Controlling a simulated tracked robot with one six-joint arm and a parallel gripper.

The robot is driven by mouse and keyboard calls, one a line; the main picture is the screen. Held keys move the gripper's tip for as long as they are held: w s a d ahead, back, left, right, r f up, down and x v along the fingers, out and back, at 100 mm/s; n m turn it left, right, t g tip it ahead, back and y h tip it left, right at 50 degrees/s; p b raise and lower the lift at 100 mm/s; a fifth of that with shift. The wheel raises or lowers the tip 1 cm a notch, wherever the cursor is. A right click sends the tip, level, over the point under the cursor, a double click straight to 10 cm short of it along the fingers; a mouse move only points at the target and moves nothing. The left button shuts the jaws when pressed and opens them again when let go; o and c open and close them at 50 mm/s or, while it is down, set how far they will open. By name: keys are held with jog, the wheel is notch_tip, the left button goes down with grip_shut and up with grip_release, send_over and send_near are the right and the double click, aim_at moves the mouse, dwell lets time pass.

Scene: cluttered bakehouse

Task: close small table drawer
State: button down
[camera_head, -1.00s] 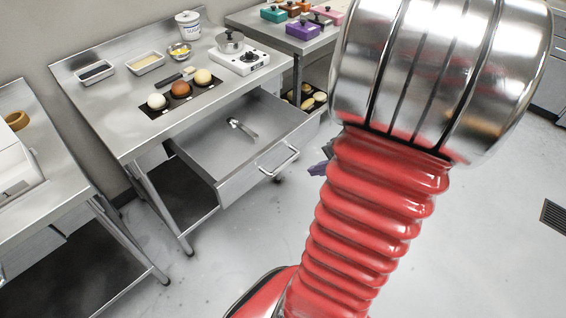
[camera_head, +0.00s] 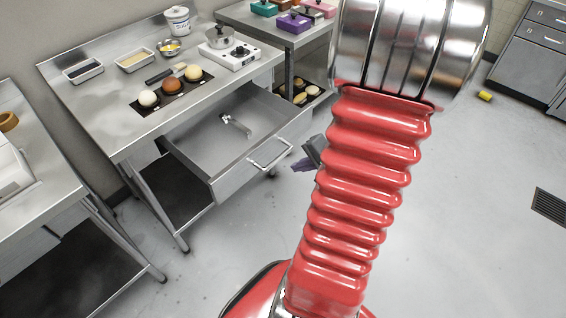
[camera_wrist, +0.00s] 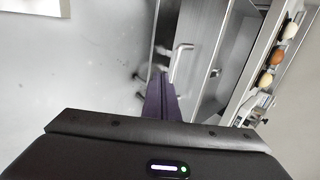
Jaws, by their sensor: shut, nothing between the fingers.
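The small steel table (camera_head: 95,112) stands at left in the head view. Its drawer (camera_head: 205,148) is pulled well out, with a bar handle (camera_head: 270,154) on its front and a metal utensil (camera_head: 235,124) inside. My gripper (camera_head: 303,165) has purple fingers and is shut and empty. It is just right of the drawer front, apart from the handle in that view, and partly hidden behind my red arm. In the wrist view the shut fingers (camera_wrist: 158,100) point toward the drawer handle (camera_wrist: 179,62); I cannot tell whether they touch.
The tabletop holds buns on a dark tray (camera_head: 140,107), a pot (camera_head: 218,38) on a white burner and a sugar canister (camera_head: 178,20). Another table (camera_head: 270,32) with coloured boxes stands behind.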

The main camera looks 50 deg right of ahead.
jog(key=w+f, duration=0.4)
jog(key=w, duration=0.2)
jog(key=shift+w+a, duration=0.15)
jog(key=shift+w, duration=0.25)
dwell(0.3)
jog(key=shift+w, duration=0.15)
